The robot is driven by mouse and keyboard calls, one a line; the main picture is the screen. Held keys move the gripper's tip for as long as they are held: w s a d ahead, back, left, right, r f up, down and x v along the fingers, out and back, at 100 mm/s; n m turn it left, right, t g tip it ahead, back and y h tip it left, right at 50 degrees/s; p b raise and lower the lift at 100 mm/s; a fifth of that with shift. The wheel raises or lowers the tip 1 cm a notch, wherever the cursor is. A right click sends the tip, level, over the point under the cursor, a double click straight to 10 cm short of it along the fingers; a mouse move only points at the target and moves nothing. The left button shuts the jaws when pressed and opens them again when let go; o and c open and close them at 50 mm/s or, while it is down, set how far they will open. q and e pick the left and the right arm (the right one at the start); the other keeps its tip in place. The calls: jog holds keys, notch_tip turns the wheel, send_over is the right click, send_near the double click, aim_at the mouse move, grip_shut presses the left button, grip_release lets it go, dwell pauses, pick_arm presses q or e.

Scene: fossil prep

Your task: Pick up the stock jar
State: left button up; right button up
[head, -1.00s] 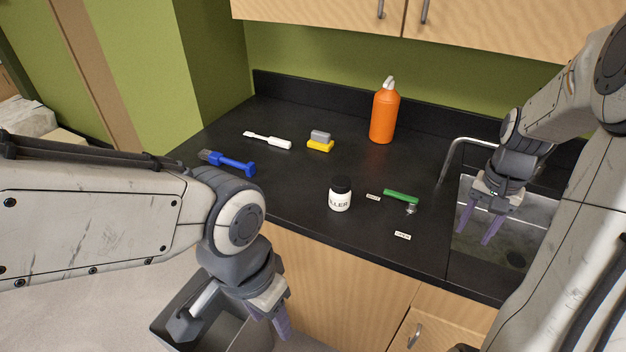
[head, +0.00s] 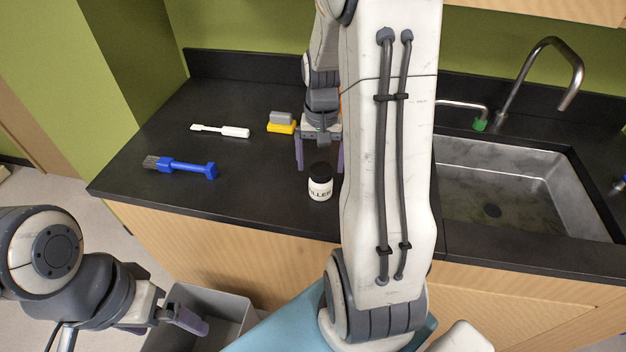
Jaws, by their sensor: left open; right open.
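My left gripper (head: 188,322) is open at the lower left, in front of the counter and over a grey bin. My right arm hides the counter to the right of the jar.
A blue brush (head: 182,167), a white-handled tool (head: 222,131) and a yellow-grey block (head: 281,124) lie left of the jar. A sink (head: 520,190) with a tap (head: 545,75) is at the right. The grey bin (head: 222,303) stands below the counter front.

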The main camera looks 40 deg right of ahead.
aim_at(321, 168)
jog(key=shift+w+a+f, duration=0.1)
jog(key=shift+f, duration=0.85)
jog(key=shift+d+f+p, duration=0.2)
jog(key=shift+f+p, duration=0.1)
jog(key=shift+f, duration=1.05)
jog(key=shift+d+f+p, duration=0.15)
jog(key=shift+f+p, duration=0.15)
jog(key=shift+f, duration=1.05)
jog(key=c, duration=1.5)
jog(key=shift+c, duration=0.2)
jog(key=shift+r, duration=0.1)
jog(key=shift+w+r, duration=0.1)
jog(key=shift+r, duration=0.65)
notch_tip(321, 168, up, 2)
jog(key=shift+r+b, duration=0.25)
jog(key=shift+b, duration=0.15)
jog(key=s+d+r+b, duration=0.1)
jog(key=s+d+r, duration=0.4)
jog(key=s, duration=0.5)
jog(key=shift+s+d+r+b, duration=0.3)
jog(key=shift+r+b, duration=0.05)
jog(key=shift+r, duration=0.6)
